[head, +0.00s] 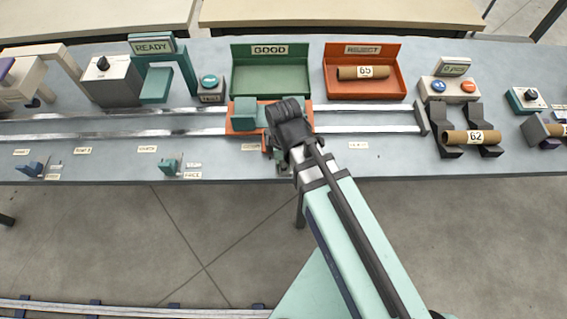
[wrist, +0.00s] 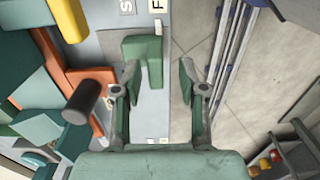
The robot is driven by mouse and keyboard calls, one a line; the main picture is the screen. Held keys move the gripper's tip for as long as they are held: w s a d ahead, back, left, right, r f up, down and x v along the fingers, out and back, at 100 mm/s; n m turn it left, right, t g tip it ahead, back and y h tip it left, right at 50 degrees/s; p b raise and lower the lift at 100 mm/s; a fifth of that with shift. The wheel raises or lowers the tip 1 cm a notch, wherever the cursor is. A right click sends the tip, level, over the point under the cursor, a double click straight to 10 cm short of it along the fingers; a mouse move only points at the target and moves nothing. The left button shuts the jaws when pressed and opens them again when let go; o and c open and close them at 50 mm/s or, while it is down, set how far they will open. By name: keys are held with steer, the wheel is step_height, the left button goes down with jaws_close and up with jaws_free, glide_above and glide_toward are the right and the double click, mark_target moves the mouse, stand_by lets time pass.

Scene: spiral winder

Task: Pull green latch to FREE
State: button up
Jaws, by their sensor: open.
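The green latch (wrist: 141,58) shows in the wrist view as an upright L-shaped block near the bench's front edge. Small labels beyond it begin with S and F (wrist: 157,6); the rest is cut off. My gripper (wrist: 160,82) is open, with the latch between its fingertips in the picture, nearer the left finger. A gap shows on the right; I cannot tell whether the left finger touches. In the head view my wrist and arm mostly hide the gripper and latch, in front of the orange carriage (head: 241,126).
A teal latch (head: 170,166) and a blue latch (head: 34,168) stand further left along the front edge. A dark knob (wrist: 82,102) stands close left of my gripper. Behind are the GOOD tray (head: 269,87) and REJECT tray (head: 364,90).

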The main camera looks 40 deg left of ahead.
step_height(320, 180, up, 10)
stand_by(0.5)
stand_by(0.3)
steer(key=w+d+f+m+g+h, duration=0.1)
steer(key=w+d+f+m+g, duration=0.15)
steer(key=d+f+m, duration=0.75)
steer(key=w+d+f+m+g, duration=0.2)
steer(key=w+d+f+m, duration=0.15)
steer(key=d+f, duration=1.2)
steer(key=s+d+f+m+g+y+b, duration=0.1)
steer(key=s+d+f+m+g+b, duration=0.1)
steer(key=s+d+f+m, duration=1)
steer(key=s+d+f, duration=0.4)
steer(key=d+f, duration=0.1)
steer(key=shift+s+d+f, duration=0.3)
steer(key=shift+d+f, duration=0.05)
steer(key=shift+f, duration=0.05)
